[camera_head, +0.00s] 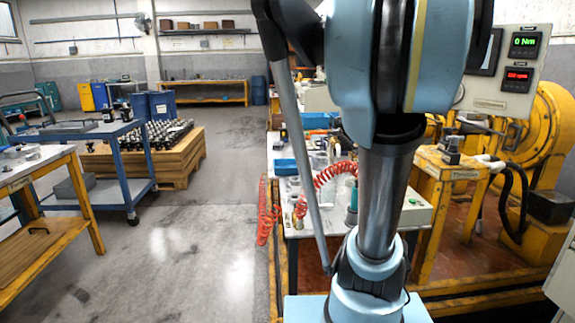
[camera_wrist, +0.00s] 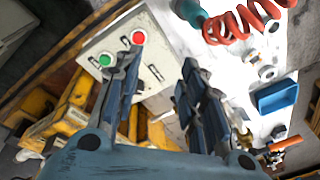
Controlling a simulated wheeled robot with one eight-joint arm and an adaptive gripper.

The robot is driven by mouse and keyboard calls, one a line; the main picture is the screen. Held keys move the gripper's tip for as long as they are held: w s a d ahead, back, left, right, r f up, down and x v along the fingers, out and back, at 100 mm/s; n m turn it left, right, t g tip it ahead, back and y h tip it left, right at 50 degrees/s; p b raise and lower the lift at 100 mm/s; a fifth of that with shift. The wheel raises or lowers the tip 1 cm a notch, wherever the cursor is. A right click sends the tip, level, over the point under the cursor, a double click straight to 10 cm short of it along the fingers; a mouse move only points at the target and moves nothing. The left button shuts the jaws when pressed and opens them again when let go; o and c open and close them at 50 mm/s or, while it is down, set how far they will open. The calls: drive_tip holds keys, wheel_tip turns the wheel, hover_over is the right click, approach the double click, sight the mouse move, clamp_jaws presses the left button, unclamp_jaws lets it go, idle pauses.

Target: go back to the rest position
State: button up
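My gripper (camera_wrist: 163,62) shows in the wrist view with its two dark fingers spread apart and nothing between them. It is above a grey control box with a red button (camera_wrist: 138,38) and a green button (camera_wrist: 105,60). I cannot tell the height of the fingers over the box. In the head view my arm rises in front of the workbench (camera_head: 292,223), and my gripper does not show there.
A red coiled hose (camera_head: 330,175) and a blue bin (camera_wrist: 275,97) are on the bench. A yellow machine (camera_head: 540,130) with a display panel (camera_head: 505,70) stands right. A blue cart (camera_head: 112,165) and a pallet of parts (camera_head: 185,160) stand left. Floor (camera_head: 190,240) between is clear.

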drive_tip(key=s+a+f+n, duration=0.4)
drive_tip(key=s+a+f, duration=0.2)
drive_tip(key=f, duration=0.4)
drive_tip(key=s+a+f+n, duration=0.4)
drive_tip(key=s+f, duration=0.4)
drive_tip(key=f, duration=0.2)
drive_tip(key=shift+a+f, duration=0.2)
drive_tip(key=shift+a, duration=0.7)
drive_tip(key=shift+w+f, duration=0.2)
drive_tip(key=shift+w, duration=0.2)
